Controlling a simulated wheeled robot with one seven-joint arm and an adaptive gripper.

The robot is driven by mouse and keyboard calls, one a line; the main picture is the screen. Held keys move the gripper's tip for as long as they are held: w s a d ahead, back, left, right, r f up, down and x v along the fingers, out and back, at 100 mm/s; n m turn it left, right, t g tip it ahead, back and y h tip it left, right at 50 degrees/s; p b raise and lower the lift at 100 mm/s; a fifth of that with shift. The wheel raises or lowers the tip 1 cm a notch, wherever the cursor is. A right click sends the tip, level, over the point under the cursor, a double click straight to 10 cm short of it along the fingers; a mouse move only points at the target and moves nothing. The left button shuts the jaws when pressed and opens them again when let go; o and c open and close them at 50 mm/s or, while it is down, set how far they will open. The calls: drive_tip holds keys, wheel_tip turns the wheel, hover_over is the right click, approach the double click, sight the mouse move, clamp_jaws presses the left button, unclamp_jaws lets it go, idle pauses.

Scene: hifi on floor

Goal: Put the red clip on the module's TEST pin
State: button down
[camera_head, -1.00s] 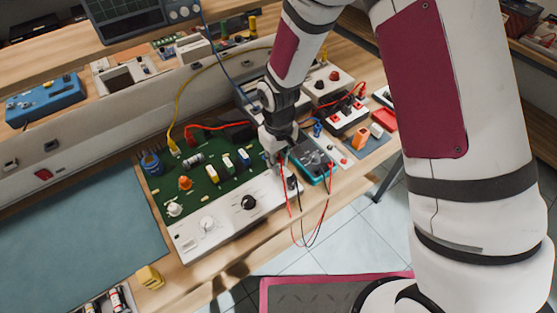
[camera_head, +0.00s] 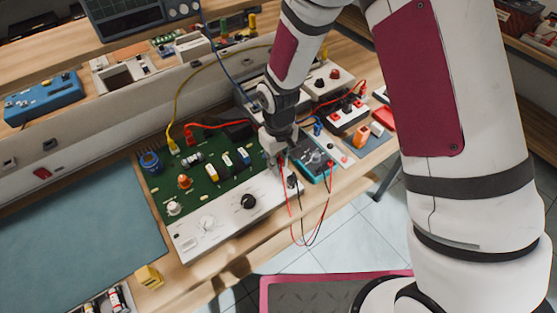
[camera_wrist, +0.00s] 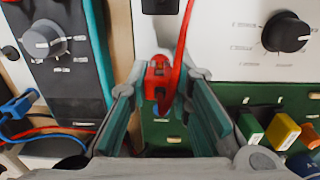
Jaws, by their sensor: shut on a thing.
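The module has a green board (camera_head: 215,185) and a white front panel with knobs (camera_head: 225,225). My gripper (camera_head: 279,164) is over the board's right end, beside the teal-edged meter (camera_head: 317,170). In the wrist view, my gripper (camera_wrist: 162,88) is shut on the red clip (camera_wrist: 158,72), which sits between the fingertips with a red lead running up from it. The clip is above the board's edge near the white panel. The TEST pin cannot be made out; the clip and fingers cover that area. I cannot tell whether the clip touches the board.
Colored components, including a blue coil (camera_head: 150,162) and an orange part (camera_head: 184,182), stand on the board. Red and black leads (camera_head: 308,240) hang over the bench's front edge. A grey-blue mat (camera_head: 75,230) at left is clear.

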drive_tip(key=shift+f, duration=0.35)
idle(0.4)
drive_tip(key=c, duration=1.4)
unclamp_jaws()
drive_tip(key=shift+o, duration=0.2)
drive_tip(key=shift+r, duration=0.1)
wheel_tip(320, 180, up, 12)
